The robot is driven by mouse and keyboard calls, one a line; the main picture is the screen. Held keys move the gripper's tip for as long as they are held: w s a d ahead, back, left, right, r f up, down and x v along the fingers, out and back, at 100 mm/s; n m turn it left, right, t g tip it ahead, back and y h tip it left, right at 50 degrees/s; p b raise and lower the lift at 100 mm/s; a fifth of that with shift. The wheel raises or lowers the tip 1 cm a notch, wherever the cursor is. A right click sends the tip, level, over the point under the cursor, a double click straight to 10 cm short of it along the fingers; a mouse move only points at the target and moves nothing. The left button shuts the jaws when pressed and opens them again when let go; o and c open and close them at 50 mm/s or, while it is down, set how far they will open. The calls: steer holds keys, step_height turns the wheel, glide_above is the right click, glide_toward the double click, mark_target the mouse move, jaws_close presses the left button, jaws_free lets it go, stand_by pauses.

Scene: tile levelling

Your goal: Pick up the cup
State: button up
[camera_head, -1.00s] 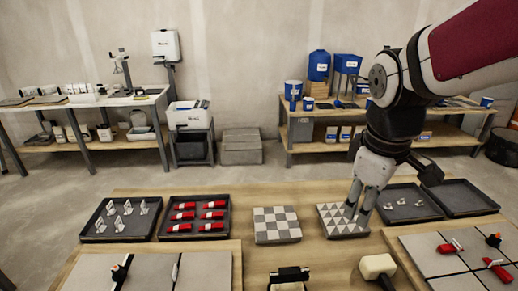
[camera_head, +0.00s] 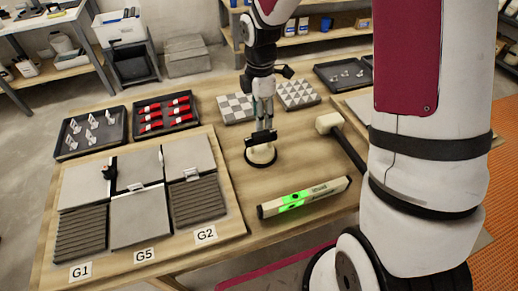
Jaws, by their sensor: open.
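A suction cup (camera_head: 261,155) stands on the wooden table in front of the patterned tiles, with a pale round base, a dark rim and a black handle on top. My gripper (camera_head: 263,124) points straight down over it, with its fingers at the black handle. The fingers are open. I cannot tell whether they touch the handle, which partly merges with the fingertips in this view.
A mallet (camera_head: 331,124) and a green-lit spirit level (camera_head: 304,197) lie right and in front. Checkered (camera_head: 236,108) and triangle-patterned (camera_head: 298,94) tiles lie behind. A tile board (camera_head: 235,215) is at left. Trays with red wedges (camera_head: 185,125) and white clips (camera_head: 68,152) stand behind it.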

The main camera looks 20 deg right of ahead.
mark_target(261, 133)
step_height(261, 133, down, 9)
steer(key=shift+s+d+r, duration=0.1)
steer(key=shift+s+r, duration=0.05)
steer(key=shift+r, duration=0.05)
stand_by(0.3)
jaws_close()
